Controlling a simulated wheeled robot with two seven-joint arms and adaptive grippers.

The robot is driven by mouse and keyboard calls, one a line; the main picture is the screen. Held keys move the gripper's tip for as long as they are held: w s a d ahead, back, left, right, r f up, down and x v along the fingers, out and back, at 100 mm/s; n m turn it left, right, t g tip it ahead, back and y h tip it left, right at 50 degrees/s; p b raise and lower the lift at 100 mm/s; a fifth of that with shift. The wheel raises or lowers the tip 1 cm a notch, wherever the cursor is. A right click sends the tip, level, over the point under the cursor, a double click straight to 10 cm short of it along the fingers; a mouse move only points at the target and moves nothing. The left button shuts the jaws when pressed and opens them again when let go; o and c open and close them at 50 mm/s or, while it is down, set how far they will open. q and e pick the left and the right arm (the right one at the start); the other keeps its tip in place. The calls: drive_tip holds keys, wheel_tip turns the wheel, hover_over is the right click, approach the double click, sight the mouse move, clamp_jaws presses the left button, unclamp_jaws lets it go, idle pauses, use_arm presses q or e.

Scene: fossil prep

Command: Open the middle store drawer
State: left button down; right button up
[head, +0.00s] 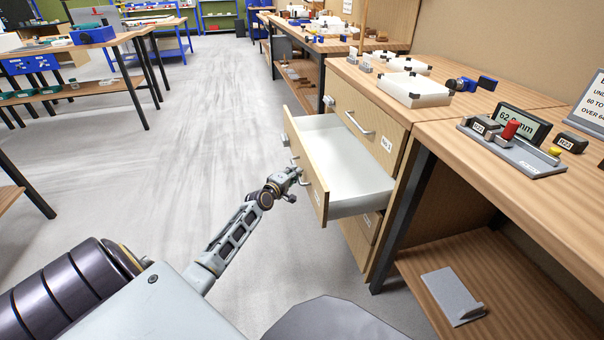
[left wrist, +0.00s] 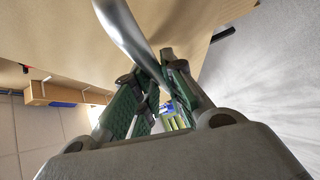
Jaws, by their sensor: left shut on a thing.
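The middle store drawer (head: 347,172) stands pulled well out of the wooden cabinet in the head view, and its pale inside looks empty. My left gripper (head: 298,178) is at the drawer's front face, shut on the drawer handle. In the left wrist view the metal handle (left wrist: 122,28) runs down between the green-padded fingers of my left gripper (left wrist: 165,95), with the wooden drawer front (left wrist: 190,22) behind it. Most of the handle is hidden by the gripper in the head view. My right gripper is not in view.
The drawer above, with a bar handle (head: 358,122), is closed. White trays (head: 414,90) stand on the cabinet top. A bench with a gauge display (head: 515,122) stands at the right, with a grey plate (head: 452,296) on its lower shelf. The floor (head: 170,130) left of the drawer is clear.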

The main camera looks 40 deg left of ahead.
use_arm(q)
drive_tip(key=s+a+b, duration=0.2)
drive_tip(key=s+a, duration=0.3)
drive_tip(key=s, duration=0.1)
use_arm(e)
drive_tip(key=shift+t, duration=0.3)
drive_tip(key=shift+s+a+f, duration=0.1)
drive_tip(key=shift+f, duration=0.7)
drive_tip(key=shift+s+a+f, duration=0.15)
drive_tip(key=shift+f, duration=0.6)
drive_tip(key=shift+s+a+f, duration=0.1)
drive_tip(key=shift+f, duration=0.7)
use_arm(q)
drive_tip(key=shift+f, duration=0.1)
drive_tip(key=c, duration=1.5)
unclamp_jaws()
drive_tip(key=shift+s, duration=0.15)
drive_tip(key=shift+s+d+r, duration=0.15)
drive_tip(key=shift+s+r, duration=0.15)
drive_tip(key=shift+s, duration=1.6)
drive_tip(key=shift+s+d+r, duration=0.2)
drive_tip(key=shift+s+r, duration=0.1)
drive_tip(key=shift+s, duration=1.65)
drive_tip(key=shift+s+d+r, duration=0.15)
drive_tip(key=shift+s+r, duration=0.15)
drive_tip(key=shift+s, duration=1.6)
